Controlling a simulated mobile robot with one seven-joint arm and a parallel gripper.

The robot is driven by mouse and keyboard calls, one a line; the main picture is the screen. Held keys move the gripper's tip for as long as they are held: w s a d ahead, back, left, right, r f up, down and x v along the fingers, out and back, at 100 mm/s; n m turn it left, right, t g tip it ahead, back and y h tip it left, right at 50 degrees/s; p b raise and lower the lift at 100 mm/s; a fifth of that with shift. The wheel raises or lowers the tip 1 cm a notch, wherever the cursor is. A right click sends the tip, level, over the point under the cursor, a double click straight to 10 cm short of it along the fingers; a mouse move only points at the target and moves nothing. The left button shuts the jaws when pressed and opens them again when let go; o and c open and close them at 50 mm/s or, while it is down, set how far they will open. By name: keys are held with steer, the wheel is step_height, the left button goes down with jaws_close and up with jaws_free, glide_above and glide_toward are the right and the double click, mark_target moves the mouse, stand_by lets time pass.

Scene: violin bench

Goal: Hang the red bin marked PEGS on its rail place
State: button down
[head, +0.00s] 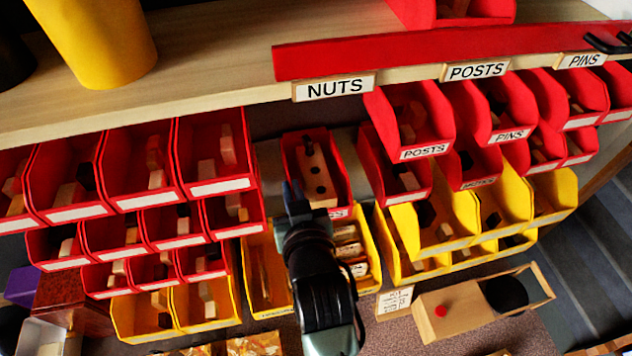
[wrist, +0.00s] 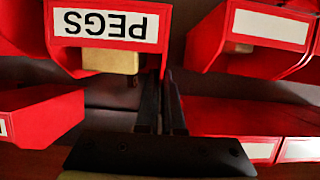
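The red PEGS bin (wrist: 108,24) shows upside down at the top of the wrist view, with its white label and a pale wooden block in it. In the head view the red bin (head: 320,141) is below the NUTS sign, in the gap between the bins. It holds a wooden block with dark holes. My gripper (head: 292,188) is at its front left edge. In the wrist view my gripper's fingers (wrist: 163,72) are close together with the bin's side wall between them. I cannot tell whether the bin's back touches a rail; the arm hides part of its front.
Red bins (head: 140,165) hang in rows at left; POSTS bins (head: 410,115) hang close at right. Above is a wooden shelf (head: 200,65) with a NUTS sign (head: 334,87). Yellow bins (head: 445,215) hang lower. A wooden holder (head: 452,309) lies at lower right.

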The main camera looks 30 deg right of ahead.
steer(key=shift+w+d+r, duration=0.1)
steer(key=shift+w+d, duration=0.15)
steer(key=shift+w, duration=0.65)
stand_by(0.6)
steer(key=shift+f+b, duration=0.9)
steer(key=shift+f, duration=0.2)
stand_by(0.6)
steer(key=c, duration=1)
jaws_free()
steer(key=shift+o, duration=0.2)
steer(key=shift+s+f, duration=0.1)
steer(key=b+v, duration=0.2)
steer(key=v, duration=1.1)
steer(key=shift+b, duration=0.3)
steer(key=shift+a, duration=0.1)
